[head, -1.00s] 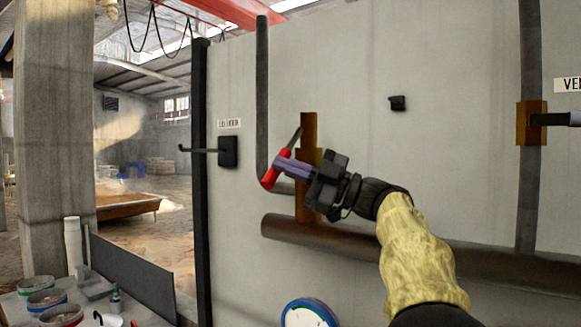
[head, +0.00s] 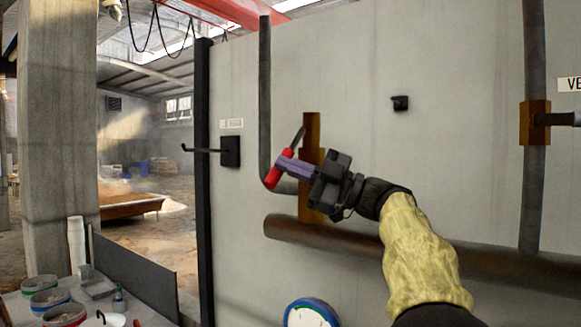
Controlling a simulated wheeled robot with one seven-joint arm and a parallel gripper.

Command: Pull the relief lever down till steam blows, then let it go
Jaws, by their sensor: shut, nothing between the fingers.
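The relief lever (head: 273,176) has a red grip and a dark rod, and it slants up to the right in front of the brass valve body (head: 312,128). My gripper (head: 284,164) comes in from the right, with its purple fingers shut and their tips at the red grip. The tips overlap the grip in the picture; I cannot tell whether they touch it. The fingers hide part of the grip and the valve. No steam shows at the valve.
A grey pipe (head: 265,90) rises left of the valve, and a brown pipe (head: 340,236) runs below it. A black hook bracket (head: 229,151) sticks out on the left. A round gauge (head: 311,316) is at the bottom.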

